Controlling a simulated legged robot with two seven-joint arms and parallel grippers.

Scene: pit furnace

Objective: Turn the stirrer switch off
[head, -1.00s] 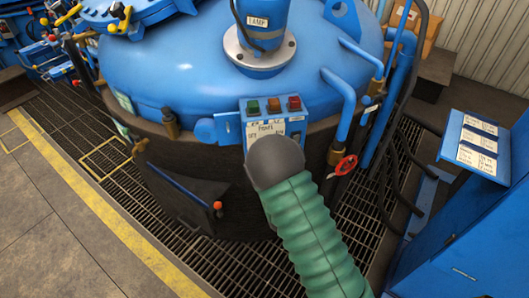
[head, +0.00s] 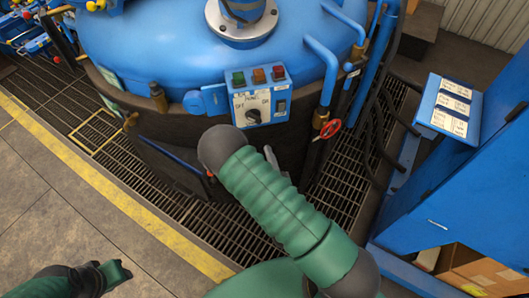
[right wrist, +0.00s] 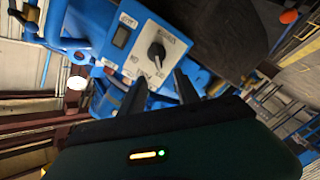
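The stirrer switch is a black rotary knob (head: 253,116) on the pale front plate of a blue control box (head: 240,88). OFF is marked to its left and ON to its right. In the right wrist view the knob (right wrist: 157,51) lies just beyond my right gripper (right wrist: 160,77), whose two dark fingers stand apart with nothing between them. I cannot tell which mark the knob points to. In the head view my right gripper (head: 276,165) is mostly hidden behind my green arm, below the box. Part of my left arm shows at the lower left; its gripper's state is unclear.
Green, orange and red buttons (head: 259,76) top the box, and a rocker switch (head: 281,106) sits right of the knob. A red valve wheel (head: 330,129) and blue pipes stand to the right. A blue cabinet (head: 450,190) is at far right. Open grating surrounds the furnace.

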